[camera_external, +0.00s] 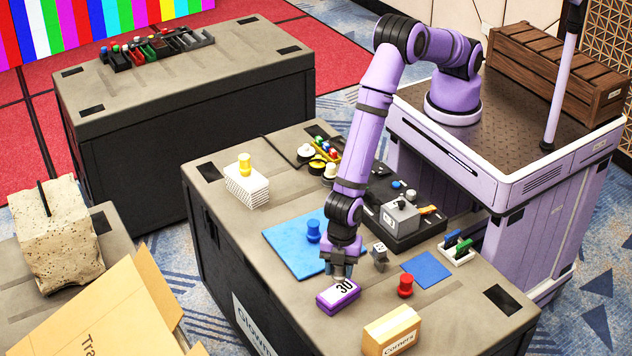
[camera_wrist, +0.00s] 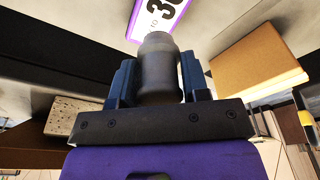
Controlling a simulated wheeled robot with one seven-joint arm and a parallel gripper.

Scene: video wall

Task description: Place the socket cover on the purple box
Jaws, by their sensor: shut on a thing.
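The purple box (camera_external: 340,297) with a white top marked 30 lies near the front edge of the grey-topped case. Part of it shows at the top of the wrist view (camera_wrist: 165,20). My gripper (camera_external: 342,268) is just behind and above the box, pointing down. In the wrist view its blue fingers are shut on a dark grey stepped cylinder (camera_wrist: 158,70), which I take to be the socket cover. The cylinder's far end overlaps the box's label in the picture. I cannot tell whether they touch. The held cylinder is hardly visible in the external view.
A tan box (camera_external: 392,332) and a red knob piece (camera_external: 405,286) are at right. A blue mat (camera_external: 285,242) with a blue knob piece (camera_external: 313,230) lies at left. A small grey cube piece (camera_external: 379,252) stands close to my gripper. The front left of the case top is clear.

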